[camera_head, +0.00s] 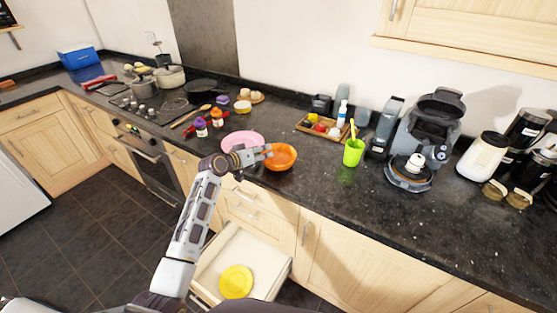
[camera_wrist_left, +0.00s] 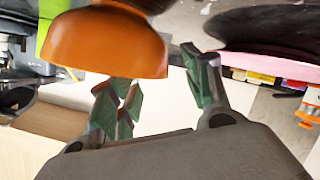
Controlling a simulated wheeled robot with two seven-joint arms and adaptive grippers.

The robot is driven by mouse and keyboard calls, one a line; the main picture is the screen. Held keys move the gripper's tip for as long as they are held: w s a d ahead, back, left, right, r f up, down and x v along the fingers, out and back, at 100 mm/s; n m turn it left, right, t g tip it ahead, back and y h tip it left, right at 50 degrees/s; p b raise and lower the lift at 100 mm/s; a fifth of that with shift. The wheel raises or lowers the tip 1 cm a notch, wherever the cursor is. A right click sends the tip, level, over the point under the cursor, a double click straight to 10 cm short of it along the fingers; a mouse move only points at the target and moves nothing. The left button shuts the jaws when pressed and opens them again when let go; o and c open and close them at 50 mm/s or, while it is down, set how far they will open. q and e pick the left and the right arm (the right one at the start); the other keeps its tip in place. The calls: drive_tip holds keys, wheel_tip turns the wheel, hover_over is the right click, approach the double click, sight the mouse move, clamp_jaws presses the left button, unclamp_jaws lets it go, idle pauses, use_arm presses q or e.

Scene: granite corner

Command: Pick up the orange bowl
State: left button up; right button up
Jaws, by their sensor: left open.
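The orange bowl (camera_head: 281,158) stands upright on the dark granite counter near its front edge. My left gripper (camera_head: 266,153) reaches in from the left, right beside the bowl's left side. In the left wrist view the bowl (camera_wrist_left: 105,42) fills the upper left, just beyond the green fingertips of the open gripper (camera_wrist_left: 160,88). The bowl's edge shows between the two fingers in that picture. I cannot tell whether a finger touches it. My right gripper is not in view.
A pink plate (camera_head: 241,139) lies just left of the bowl, behind my gripper. A green cup (camera_head: 353,152) with utensils stands to the right. An open drawer (camera_head: 268,262) holding a yellow plate (camera_head: 236,282) juts out below. A wooden tray (camera_head: 322,127) with small items stands behind.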

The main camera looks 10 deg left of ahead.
use_arm(q)
drive_tip(key=shift+w+d+f, duration=0.1)
drive_tip(key=shift+w, duration=0.1)
idle(0.4)
clamp_jaws()
